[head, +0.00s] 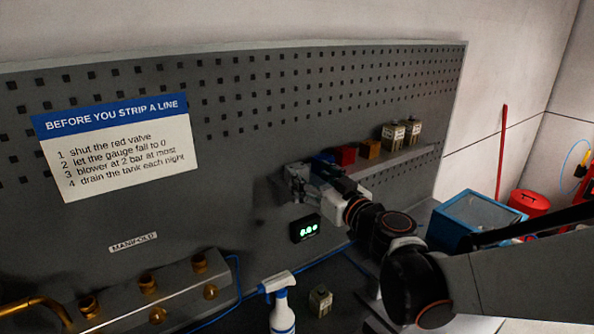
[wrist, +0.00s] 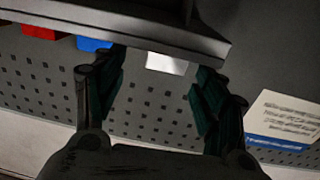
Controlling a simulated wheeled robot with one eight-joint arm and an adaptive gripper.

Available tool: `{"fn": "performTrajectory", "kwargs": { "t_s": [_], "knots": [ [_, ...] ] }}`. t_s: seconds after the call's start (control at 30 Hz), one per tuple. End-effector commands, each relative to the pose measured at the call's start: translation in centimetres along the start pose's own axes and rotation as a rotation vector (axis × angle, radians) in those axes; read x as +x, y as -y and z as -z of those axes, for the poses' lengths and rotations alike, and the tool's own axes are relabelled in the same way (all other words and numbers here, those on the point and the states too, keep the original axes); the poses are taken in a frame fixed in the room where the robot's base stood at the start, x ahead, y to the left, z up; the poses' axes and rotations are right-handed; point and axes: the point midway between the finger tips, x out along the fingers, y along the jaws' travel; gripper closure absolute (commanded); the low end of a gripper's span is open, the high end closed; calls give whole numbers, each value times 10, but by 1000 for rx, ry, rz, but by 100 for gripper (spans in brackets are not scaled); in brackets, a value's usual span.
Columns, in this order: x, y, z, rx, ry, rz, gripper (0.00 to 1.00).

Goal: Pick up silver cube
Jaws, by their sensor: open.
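The silver cube (wrist: 166,63) is a pale block in the wrist view, where the scene appears upside down. It stands near the end of a narrow shelf (wrist: 120,27). My gripper (wrist: 157,88) is open, with one dark finger to each side of the cube in that picture; contact does not show.
In the head view an orange cube (head: 370,148) and two labelled blocks (head: 393,137) stand farther right on the shelf. The pegboard (head: 250,110) rises behind. Below are a small green display (head: 305,229), a spray bottle (head: 281,308) and another labelled block (head: 320,301).

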Motion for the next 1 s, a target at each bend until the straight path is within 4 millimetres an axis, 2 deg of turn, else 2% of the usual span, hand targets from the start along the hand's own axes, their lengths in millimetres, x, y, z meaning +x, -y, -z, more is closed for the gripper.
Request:
{"fn": "performTrajectory", "kwargs": {
  "t_s": [0.27, 0.6, 0.83, 1.0],
  "knots": [
    [15, 2, 1, 0, 0, 2, 35],
    [59, 7, 3, 0, 0, 2, 35],
    [60, 7, 3, 0, 0, 1, 35],
    [60, 7, 3, 0, 0, 1, 74]
  ]
}}
